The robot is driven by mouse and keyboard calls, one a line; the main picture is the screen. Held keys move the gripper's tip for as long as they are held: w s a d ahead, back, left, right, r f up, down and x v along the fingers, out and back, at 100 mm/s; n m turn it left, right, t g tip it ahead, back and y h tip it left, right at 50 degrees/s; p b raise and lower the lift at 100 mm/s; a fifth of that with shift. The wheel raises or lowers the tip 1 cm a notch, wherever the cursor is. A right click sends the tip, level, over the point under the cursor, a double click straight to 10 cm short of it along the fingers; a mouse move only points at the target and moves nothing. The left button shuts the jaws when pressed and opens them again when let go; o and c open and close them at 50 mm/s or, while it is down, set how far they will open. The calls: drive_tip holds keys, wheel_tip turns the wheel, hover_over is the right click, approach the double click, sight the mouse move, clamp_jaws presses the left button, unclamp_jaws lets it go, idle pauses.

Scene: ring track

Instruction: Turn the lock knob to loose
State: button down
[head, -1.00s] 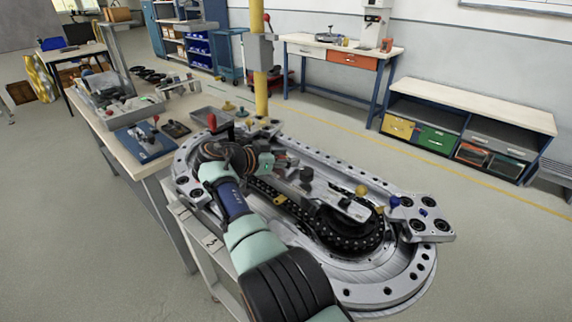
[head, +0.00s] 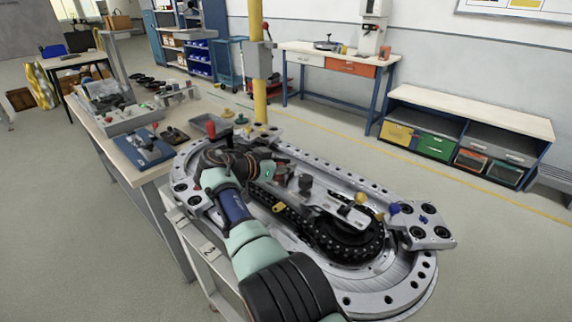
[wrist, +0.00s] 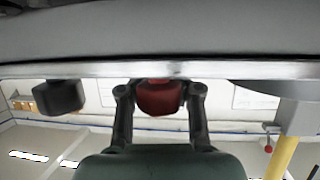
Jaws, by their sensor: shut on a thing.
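A red knob (wrist: 158,97) sits between the two fingers of my gripper (wrist: 160,95) in the wrist view. The fingers are shut on its sides. Its marks and how far it is turned cannot be read. In the head view my gripper (head: 284,172) reaches low over the middle of the ring track (head: 400,275), and the arm and wrist hide most of the red knob. A black knob (head: 305,183) stands just right of my gripper; a black knob (wrist: 60,97) also shows left of the fingers in the wrist view.
A yellow knob (head: 361,198) and a blue knob (head: 394,208) stand toward the track's right end. A red-topped lever (head: 210,130) stands behind my wrist at the left. A yellow post (head: 259,85) rises behind the track. A workbench (head: 150,172) with parts adjoins at the left.

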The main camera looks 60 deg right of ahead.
drive_tip(key=shift+w+r+p, duration=0.1)
drive_tip(key=shift+r+p, duration=0.2)
drive_tip(key=shift+p, duration=0.4)
drive_tip(key=p, duration=0.3)
drive_tip(key=shift+r+n+t+p, duration=0.2)
drive_tip(key=shift+n+t+p, duration=0.15)
drive_tip(key=shift+n+t, duration=0.05)
drive_tip(key=n+t+p, duration=0.1)
drive_tip(key=p, duration=0.3)
drive_tip(key=shift+w+r+h, duration=0.1)
drive_tip(key=shift+h, duration=0.3)
drive_tip(key=n+t+p, duration=0.1)
drive_tip(key=t+p, duration=0.1)
drive_tip(key=n+t+p, duration=0.2)
drive_tip(key=p, duration=0.1)
drive_tip(key=shift+w, duration=0.35)
drive_tip(key=n+t+p, duration=0.2)
drive_tip(key=w+n+t+p, duration=0.1)
drive_tip(key=n+t+p, duration=0.1)
drive_tip(key=p, duration=0.1)
drive_tip(key=shift+y, duration=0.4)
drive_tip(key=shift+w+a+f+n+t+y+p, duration=0.15)
drive_tip(key=shift+n+t+y+p, duration=0.1)
drive_tip(key=shift+n+t+p, duration=0.3)
drive_tip(key=shift+s+d+f+n+t+y+p, duration=0.1)
drive_tip(key=shift+n+t+y+p, duration=0.15)
drive_tip(key=shift+t+p, duration=0.35)
drive_tip(key=shift+a+f, duration=0.1)
